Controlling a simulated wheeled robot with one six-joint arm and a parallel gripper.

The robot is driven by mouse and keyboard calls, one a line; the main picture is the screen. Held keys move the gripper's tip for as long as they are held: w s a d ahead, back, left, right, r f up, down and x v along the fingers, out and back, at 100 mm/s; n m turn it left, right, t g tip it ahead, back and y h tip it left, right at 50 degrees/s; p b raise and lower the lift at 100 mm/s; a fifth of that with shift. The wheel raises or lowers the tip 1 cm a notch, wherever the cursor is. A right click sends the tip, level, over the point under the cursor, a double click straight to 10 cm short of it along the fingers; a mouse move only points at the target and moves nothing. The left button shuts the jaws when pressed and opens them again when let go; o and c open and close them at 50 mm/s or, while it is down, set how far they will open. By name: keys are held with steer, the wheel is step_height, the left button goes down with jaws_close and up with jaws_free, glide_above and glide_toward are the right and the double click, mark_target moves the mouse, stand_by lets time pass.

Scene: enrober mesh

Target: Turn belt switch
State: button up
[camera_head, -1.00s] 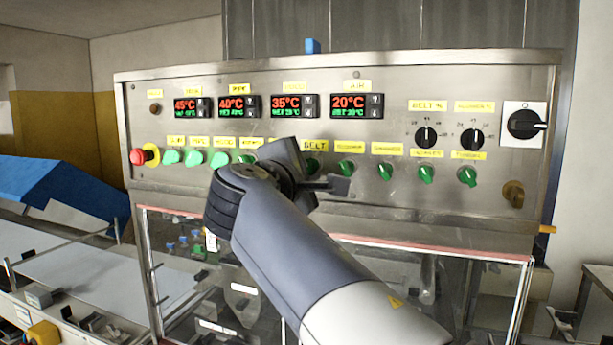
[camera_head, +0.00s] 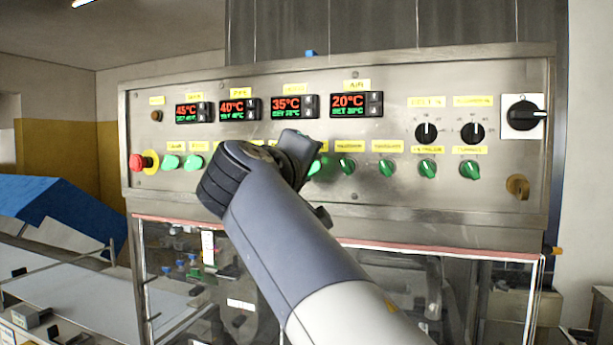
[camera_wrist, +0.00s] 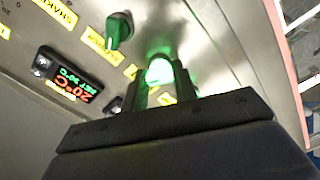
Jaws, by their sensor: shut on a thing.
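The belt switch (camera_head: 315,168) is a green knob in the row on the steel control panel (camera_head: 225,80). In the head view, my gripper (camera_head: 303,155) covers its label and much of the knob. In the wrist view, the switch (camera_wrist: 159,71) glows bright green between the two dark fingers of my gripper (camera_wrist: 162,88). The fingers are shut on it, one on each side. Its exact turn angle is hard to tell. The yellow label beside it is mostly hidden by the fingers.
A neighbouring green knob (camera_wrist: 119,30) is close to the fingers. More green knobs (camera_head: 388,168) line the row to the right. Temperature displays (camera_head: 356,104) sit above. A red emergency button (camera_head: 137,162) is at left, a black rotary switch (camera_head: 524,116) at right.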

steer(key=shift+m, duration=0.5)
steer(key=shift+f, duration=0.1)
steer(key=o, duration=1)
steer(key=b+v, duration=0.2)
steer(key=v, duration=0.8)
steer(key=shift+s, duration=0.4)
steer(key=shift+w+a, duration=0.1)
steer(key=shift+a, duration=0.05)
steer(key=p+x, duration=0.2)
steer(key=x, duration=0.8)
steer(key=shift+w, duration=0.3)
